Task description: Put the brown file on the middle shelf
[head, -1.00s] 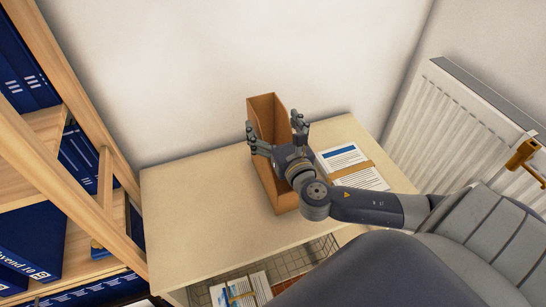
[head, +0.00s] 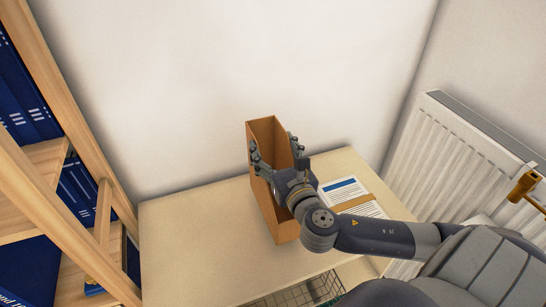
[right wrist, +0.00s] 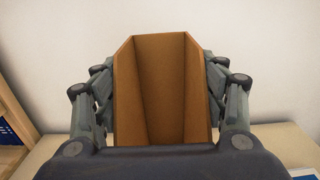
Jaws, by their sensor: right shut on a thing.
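The brown file (head: 272,215) is an open-topped upright box on the light wooden table, in the middle of the head view. My right gripper (head: 275,148) is shut on it, with one finger against each side near the top. In the right wrist view the brown file (right wrist: 163,85) stands between both fingers of the gripper (right wrist: 163,95), and its inside looks empty. I cannot tell whether its base touches the table. The wooden shelf unit (head: 60,60) is at the left, with its lower part cut off. My left gripper is not in view.
The table (head: 190,235) is clear left of the file. A strapped paper stack (head: 348,192) lies right of it. A wire basket (head: 300,294) is below the table's front edge. Blue binders (head: 22,100) fill parts of the shelves. A white radiator (head: 450,150) stands at the right.

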